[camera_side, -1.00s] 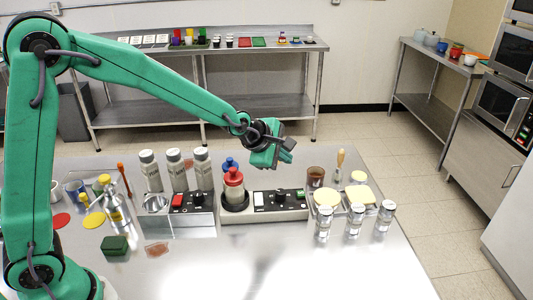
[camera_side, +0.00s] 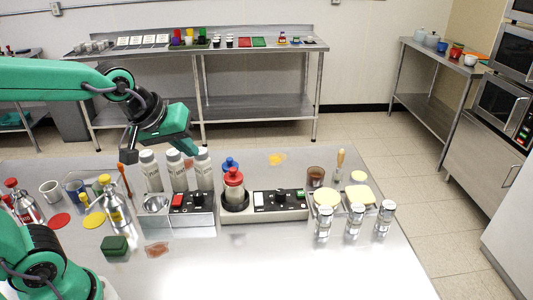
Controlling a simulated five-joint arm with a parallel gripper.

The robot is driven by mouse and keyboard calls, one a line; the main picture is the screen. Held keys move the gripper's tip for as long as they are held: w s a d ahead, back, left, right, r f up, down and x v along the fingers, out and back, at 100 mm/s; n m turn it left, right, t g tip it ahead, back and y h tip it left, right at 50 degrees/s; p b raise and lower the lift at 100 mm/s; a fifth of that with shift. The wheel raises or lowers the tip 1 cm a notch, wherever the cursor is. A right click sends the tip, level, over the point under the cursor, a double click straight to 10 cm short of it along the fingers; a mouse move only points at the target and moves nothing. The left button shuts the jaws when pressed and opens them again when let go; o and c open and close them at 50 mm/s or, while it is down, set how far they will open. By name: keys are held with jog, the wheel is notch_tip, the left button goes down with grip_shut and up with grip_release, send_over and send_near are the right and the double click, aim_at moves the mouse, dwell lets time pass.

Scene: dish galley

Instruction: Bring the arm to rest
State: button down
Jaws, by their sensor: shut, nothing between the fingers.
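My gripper (camera_side: 160,155) hangs in the air over the left back part of the steel table, in front of the grey-capped bottles in the picture. It is shut and holds nothing. My green arm reaches in from the left edge, with its base at the lower left of the table (camera_side: 330,262). Three grey-capped bottles (camera_side: 177,172) stand just below and beside the gripper. The gripper's lower tip overlaps the right bottle in the picture; I cannot tell whether they touch.
A device with a red-capped bottle (camera_side: 233,190) stands mid-table. Several jars (camera_side: 354,220) stand at the right. Left are a yellow-capped bottle (camera_side: 115,208), a white cup (camera_side: 50,190) and a green block (camera_side: 115,245). The table's front right is clear.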

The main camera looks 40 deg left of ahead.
jog(key=s+a+m+g, duration=0.1)
jog(key=s+a+m, duration=0.1)
jog(key=s+m, duration=0.4)
jog(key=shift+s+f, duration=0.4)
jog(key=shift+s, duration=1.5)
